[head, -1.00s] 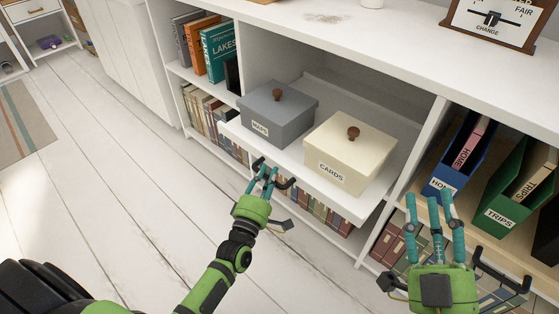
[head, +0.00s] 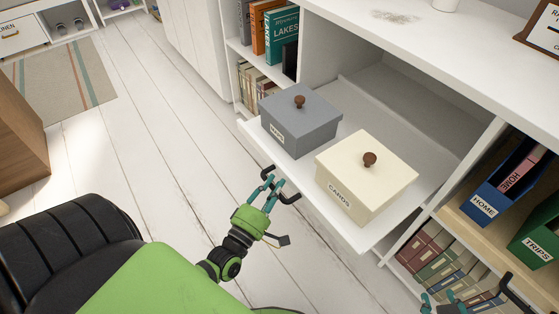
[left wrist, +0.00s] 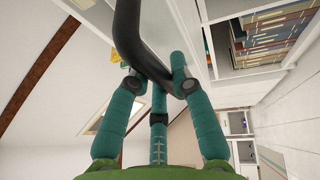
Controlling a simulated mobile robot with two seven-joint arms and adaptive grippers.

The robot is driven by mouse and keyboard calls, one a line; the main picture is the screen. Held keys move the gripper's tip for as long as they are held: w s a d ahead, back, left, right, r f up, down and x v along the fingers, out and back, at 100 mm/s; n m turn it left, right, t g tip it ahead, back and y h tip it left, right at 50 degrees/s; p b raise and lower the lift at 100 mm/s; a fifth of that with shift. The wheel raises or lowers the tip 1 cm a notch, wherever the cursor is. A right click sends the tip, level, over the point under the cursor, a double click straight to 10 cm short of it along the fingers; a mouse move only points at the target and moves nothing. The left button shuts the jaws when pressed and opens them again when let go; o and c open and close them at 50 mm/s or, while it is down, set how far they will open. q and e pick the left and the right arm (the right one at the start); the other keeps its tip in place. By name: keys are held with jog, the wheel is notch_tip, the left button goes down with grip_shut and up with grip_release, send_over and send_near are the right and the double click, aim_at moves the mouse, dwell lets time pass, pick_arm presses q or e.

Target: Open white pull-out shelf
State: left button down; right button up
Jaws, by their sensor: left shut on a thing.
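The white pull-out shelf (head: 306,176) stands out from the white cabinet in the head view. A grey MAPS box (head: 298,122) and a cream CARDS box (head: 366,178) sit on it, both with brown knobs. My left gripper (head: 272,187) is at the shelf's front edge, shut on its dark curved handle (head: 268,172). In the left wrist view, the black handle (left wrist: 128,30) crosses between the teal fingers. My right gripper (head: 440,300) shows only in part at the bottom right, apart from the shelf; its opening is unclear.
Books (head: 275,38) stand in the left compartment. Blue HOME (head: 486,204) and green TRIPS (head: 538,246) holders stand at the right. More books (head: 440,260) sit low. The floor (head: 150,140) left of the shelf is clear; a brown wooden piece (head: 18,145) stands far left.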

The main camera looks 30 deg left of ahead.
dwell(0.3)
pick_arm(q)
jog(key=c, duration=1.1)
grip_release()
jog(key=shift+s, duration=0.1)
jog(key=s, duration=0.4)
jog(key=s+f, duration=0.1)
jog(key=s, duration=0.3)
jog(key=s+f, duration=0.1)
jog(key=s, duration=0.2)
jog(key=shift+s+d, duration=0.25)
jog(key=shift+s, duration=0.15)
